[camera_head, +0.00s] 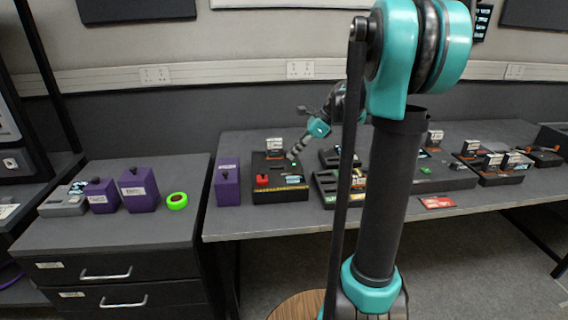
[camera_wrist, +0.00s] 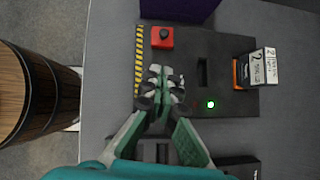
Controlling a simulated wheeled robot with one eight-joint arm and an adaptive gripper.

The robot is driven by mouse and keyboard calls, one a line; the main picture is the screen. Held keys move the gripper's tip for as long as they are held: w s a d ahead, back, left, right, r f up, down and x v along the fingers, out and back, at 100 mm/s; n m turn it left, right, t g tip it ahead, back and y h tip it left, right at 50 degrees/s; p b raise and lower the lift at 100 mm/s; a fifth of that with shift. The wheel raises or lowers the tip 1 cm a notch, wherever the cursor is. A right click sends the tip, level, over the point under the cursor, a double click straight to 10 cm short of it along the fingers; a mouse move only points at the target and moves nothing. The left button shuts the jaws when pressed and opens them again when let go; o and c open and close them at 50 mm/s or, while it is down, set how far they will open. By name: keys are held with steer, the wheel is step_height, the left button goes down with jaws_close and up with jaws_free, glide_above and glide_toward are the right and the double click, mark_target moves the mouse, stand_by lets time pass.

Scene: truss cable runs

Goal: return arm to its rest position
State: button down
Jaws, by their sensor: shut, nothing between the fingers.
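My gripper (camera_wrist: 162,88) is shut with nothing between its fingers. In the wrist view it is over a black station box (camera_wrist: 218,95) with a red button (camera_wrist: 162,37), a yellow-black striped edge and a lit green light. In the head view my arm stands in front of the table, and its gripper end (camera_head: 293,155) is above the same black box (camera_head: 280,188), near its back right part. I cannot tell whether the fingertips touch the box.
The grey table (camera_head: 240,222) carries a purple box (camera_head: 228,182) left of the station and more black devices to the right. A drawer cabinet (camera_head: 110,255) holds purple boxes and a green tape roll (camera_head: 177,201).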

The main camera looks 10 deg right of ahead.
steer(key=s+d+f+n+t+h, duration=0.1)
steer(key=s+f+n+h, duration=0.1)
steer(key=s+f+n, duration=0.3)
steer(key=s+d+f+n+t+h, duration=0.1)
steer(key=s+d+f+n+h, duration=0.1)
steer(key=s+f+n, duration=0.3)
steer(key=s+d+f+n+t+h, duration=0.1)
steer(key=s+f+n, duration=0.5)
steer(key=s, duration=0.8)
steer(key=d+n+h, duration=0.1)
steer(key=n+h, duration=0.1)
steer(key=n, duration=0.1)
steer(key=shift+s+d+n+h, duration=0.15)
steer(key=shift+s+n+h, duration=0.15)
steer(key=shift+s+n, duration=0.1)
